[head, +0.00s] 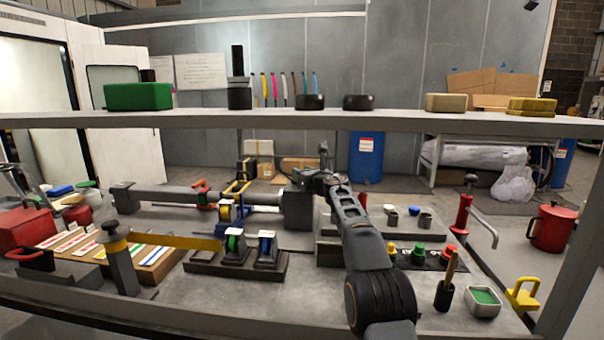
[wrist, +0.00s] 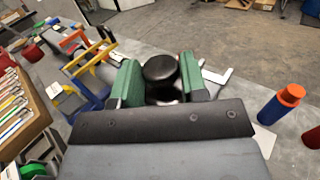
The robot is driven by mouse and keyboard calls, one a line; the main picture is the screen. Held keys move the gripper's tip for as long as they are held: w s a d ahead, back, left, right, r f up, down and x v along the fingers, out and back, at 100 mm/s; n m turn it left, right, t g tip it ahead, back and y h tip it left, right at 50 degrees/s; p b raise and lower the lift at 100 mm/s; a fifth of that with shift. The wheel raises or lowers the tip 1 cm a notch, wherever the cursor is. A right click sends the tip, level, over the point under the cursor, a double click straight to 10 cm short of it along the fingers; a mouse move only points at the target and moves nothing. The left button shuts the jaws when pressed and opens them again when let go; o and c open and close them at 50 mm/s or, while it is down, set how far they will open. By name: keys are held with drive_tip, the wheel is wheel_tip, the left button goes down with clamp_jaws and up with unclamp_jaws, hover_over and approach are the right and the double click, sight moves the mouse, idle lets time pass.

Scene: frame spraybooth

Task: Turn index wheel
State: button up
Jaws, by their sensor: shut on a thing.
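My gripper (head: 318,180) reaches over the middle of the bench, beside a dark block (head: 298,208) at the end of a grey horizontal bar. In the wrist view my gripper's green-padded jaws (wrist: 158,82) are shut on a round black knob (wrist: 160,69), its domed top facing up between them. I cannot tell whether this knob is the index wheel. In the head view the knob is hidden by my arm or too small to make out. A green wheel (head: 235,243) and a blue wheel (head: 267,247) stand upright in dark holders, left of my arm.
A grey shelf (head: 300,119) crosses above the bench. A yellow bar (head: 170,241) on a post stands left, over a wooden rack (head: 150,268). Coloured buttons (head: 418,253) and a red-handled crank (head: 463,212) are right of my arm. An orange-and-blue cylinder (wrist: 281,104) stands right in the wrist view.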

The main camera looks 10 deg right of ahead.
drive_tip(key=shift+n+g+y+p, duration=0.4)
drive_tip(key=shift+n+y+p, duration=0.2)
drive_tip(key=shift+y, duration=0.3)
drive_tip(key=o, duration=0.9)
drive_tip(key=shift+d, duration=0.1)
drive_tip(key=b+v, duration=0.6)
drive_tip(key=v, duration=0.7)
drive_tip(key=shift+s+d, duration=0.15)
drive_tip(key=shift+s, duration=0.2)
